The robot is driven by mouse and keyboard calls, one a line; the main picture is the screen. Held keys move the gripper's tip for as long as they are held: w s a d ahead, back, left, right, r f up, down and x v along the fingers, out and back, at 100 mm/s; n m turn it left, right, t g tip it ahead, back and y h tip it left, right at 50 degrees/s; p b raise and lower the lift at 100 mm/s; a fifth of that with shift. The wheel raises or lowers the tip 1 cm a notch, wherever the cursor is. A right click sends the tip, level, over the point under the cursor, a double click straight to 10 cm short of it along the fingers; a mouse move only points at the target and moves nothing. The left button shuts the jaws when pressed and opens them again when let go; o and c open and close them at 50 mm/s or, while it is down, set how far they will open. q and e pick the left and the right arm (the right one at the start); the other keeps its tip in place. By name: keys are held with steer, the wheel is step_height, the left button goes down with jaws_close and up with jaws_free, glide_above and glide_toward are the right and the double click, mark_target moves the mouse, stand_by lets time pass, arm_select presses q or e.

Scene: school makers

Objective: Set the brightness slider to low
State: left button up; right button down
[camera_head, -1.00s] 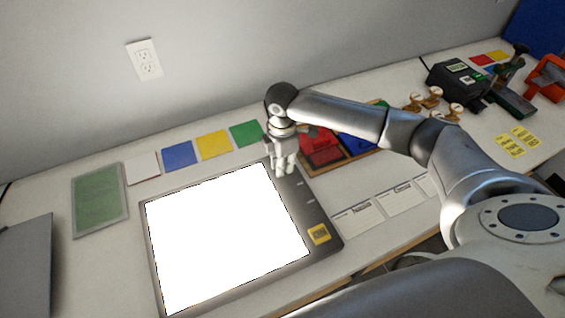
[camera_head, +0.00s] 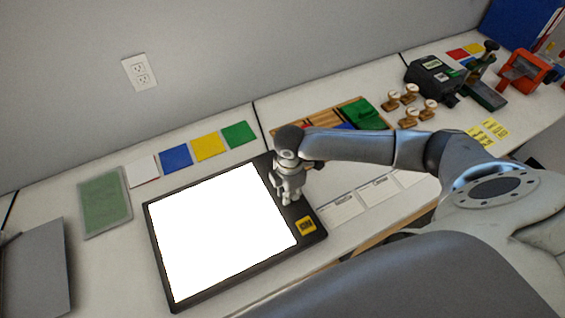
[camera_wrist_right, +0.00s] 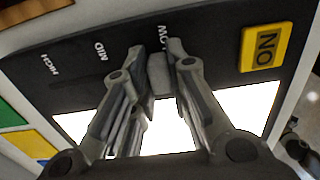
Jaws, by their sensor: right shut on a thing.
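The light pad (camera_head: 165,277) lies on the table with its panel (camera_head: 220,235) glowing bright white. Its dark control strip also shows in the right wrist view (camera_wrist_right: 75,75), lettered HIGH, MID and LOW, with a yellow ON button (camera_wrist_right: 262,47). My right gripper (camera_head: 290,200) points down onto this strip. In the right wrist view its fingers (camera_wrist_right: 158,58) are shut on the grey slider knob (camera_wrist_right: 159,75), level with the LOW label. The fingers partly cover that label. My left gripper is not in view.
Blue, yellow and green squares (camera_head: 208,146) and a green sheet (camera_head: 104,203) lie behind and left of the pad. White cards (camera_head: 377,190) lie to its right. A wooden tray (camera_head: 310,119), wooden stamps (camera_head: 410,117) and a black device (camera_head: 432,77) stand farther right.

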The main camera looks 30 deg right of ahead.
steer(key=shift+s+r, duration=0.1)
steer(key=shift+s, duration=0.5)
steer(key=shift+a+f, duration=0.1)
steer(key=shift+f, duration=0.1)
steer(key=shift+s, duration=0.1)
steer(key=c, duration=1.6)
jaws_free()
steer(key=shift+o, duration=1.1)
steer(key=shift+s+r, duration=0.1)
steer(key=shift+r, duration=0.15)
step_height(320, 180, up, 12)
